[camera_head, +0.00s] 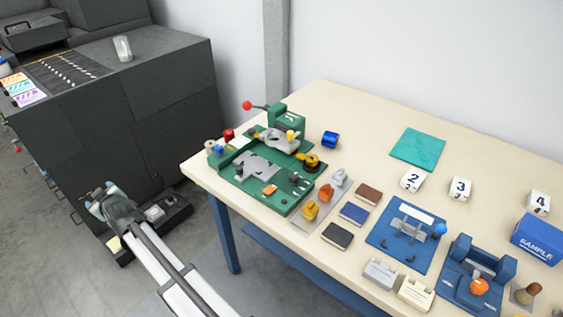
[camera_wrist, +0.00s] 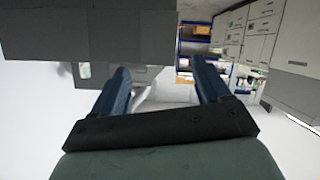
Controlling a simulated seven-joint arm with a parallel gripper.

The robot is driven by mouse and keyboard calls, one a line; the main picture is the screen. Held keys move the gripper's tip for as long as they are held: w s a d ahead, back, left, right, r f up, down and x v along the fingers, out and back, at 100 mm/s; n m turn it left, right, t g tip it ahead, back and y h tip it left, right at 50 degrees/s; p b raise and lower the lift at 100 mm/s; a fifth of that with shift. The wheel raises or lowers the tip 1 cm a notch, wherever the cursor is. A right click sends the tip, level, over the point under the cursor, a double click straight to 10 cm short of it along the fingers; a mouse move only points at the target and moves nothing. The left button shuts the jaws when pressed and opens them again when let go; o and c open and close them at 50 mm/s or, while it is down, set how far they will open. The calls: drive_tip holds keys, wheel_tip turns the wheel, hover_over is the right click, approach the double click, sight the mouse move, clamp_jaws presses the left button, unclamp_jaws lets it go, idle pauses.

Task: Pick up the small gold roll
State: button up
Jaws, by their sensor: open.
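A gold roll-like piece with a dark centre (camera_head: 311,161) sits at the right edge of the green machine (camera_head: 240,185) on the table. A smaller yellow piece (camera_head: 291,135) is on the machine's upper part; I cannot tell for sure which of the two is the small gold roll. My gripper (camera_head: 100,195) is left of the table, out over the floor near the dark cabinet, well apart from both. In the wrist view my gripper (camera_wrist: 163,80) has its two blue fingers spread with nothing between them. Neither gold piece shows in that view.
A red roll (camera_head: 228,135) and a larger blue roll (camera_head: 330,139) are near the machine. A grey strip with orange and grey pieces (camera_head: 310,210), small books (camera_head: 354,214) and blue fixtures (camera_head: 405,238) crowd the front. The table's back left (camera_head: 335,100) is clear.

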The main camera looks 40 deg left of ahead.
drive_tip(key=w+a+r+m+y, duration=0.1)
drive_tip(key=w+a+r+m, duration=0.15)
drive_tip(key=r, duration=0.75)
drive_tip(key=w+a+r+m+y, duration=0.1)
drive_tip(key=w+a+r+y, duration=0.2)
drive_tip(key=r, duration=0.7)
drive_tip(key=w+d+r+m+h, duration=0.15)
drive_tip(key=w+r, duration=0.25)
drive_tip(key=w, duration=0.5)
drive_tip(key=w+d+r+h, duration=0.15)
drive_tip(key=w+r, duration=0.25)
drive_tip(key=w, duration=0.4)
drive_tip(key=m+h, duration=0.3)
drive_tip(key=h, duration=1.2)
hover_over(312, 158)
wheel_tip(312, 158, down, 11)
drive_tip(key=f, duration=0.8)
drive_tip(key=shift+d, duration=0.25)
drive_tip(key=shift+a+f, duration=0.15)
drive_tip(key=shift+f, duration=2.9)
